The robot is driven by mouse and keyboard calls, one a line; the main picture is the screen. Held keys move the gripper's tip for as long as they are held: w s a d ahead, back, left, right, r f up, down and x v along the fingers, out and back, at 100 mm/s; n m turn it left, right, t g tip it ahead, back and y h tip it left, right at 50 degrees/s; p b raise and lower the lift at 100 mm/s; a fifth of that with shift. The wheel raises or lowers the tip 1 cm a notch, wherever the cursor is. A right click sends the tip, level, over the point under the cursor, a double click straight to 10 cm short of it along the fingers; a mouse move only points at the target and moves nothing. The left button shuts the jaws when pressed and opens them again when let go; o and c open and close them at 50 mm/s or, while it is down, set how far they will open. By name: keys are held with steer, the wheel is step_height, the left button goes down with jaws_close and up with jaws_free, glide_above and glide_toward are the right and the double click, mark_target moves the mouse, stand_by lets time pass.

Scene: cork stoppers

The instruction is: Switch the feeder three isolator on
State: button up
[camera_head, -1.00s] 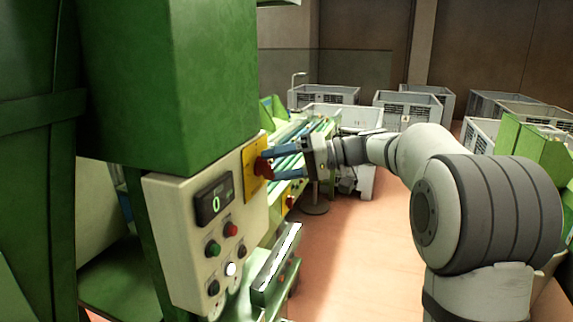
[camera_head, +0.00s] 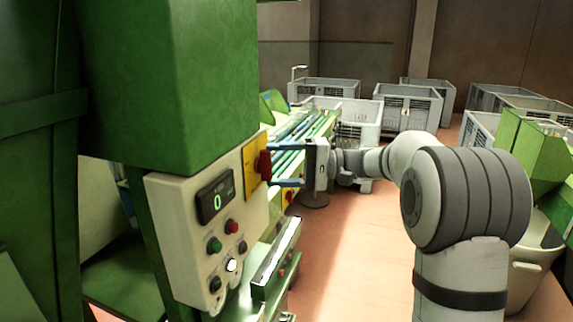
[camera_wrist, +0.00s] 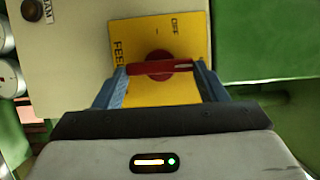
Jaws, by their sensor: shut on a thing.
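The isolator has a red rotary handle (camera_head: 264,164) on a yellow plate (camera_head: 250,174), on the side of the cream control panel. In the wrist view the red handle (camera_wrist: 160,67) lies level across the yellow plate (camera_wrist: 190,30). The lettering "OFF" and part of "FEE" show there, turned sideways; the rest is hidden. My gripper (camera_head: 271,167) is shut on the handle, one blue finger above and one below in the head view. In the wrist view my gripper (camera_wrist: 160,70) has a finger at each end of the handle.
The cream panel (camera_head: 180,230) carries a display reading 0 and several buttons below the isolator. A green housing (camera_head: 165,80) overhangs it. A green ledge (camera_head: 275,255) juts out below right. Grey crates (camera_head: 408,105) stand behind; the reddish floor is open.

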steer(key=shift+a, duration=0.1)
steer(key=o, duration=0.8)
steer(key=shift+s+a, duration=0.1)
steer(key=shift+a, duration=0.1)
steer(key=shift+o, duration=0.9)
steer(key=shift+d, duration=0.15)
steer(key=d+b, duration=0.1)
steer(key=d, duration=0.6)
steer(key=shift+w+d, duration=0.25)
steer(key=shift+d, duration=0.15)
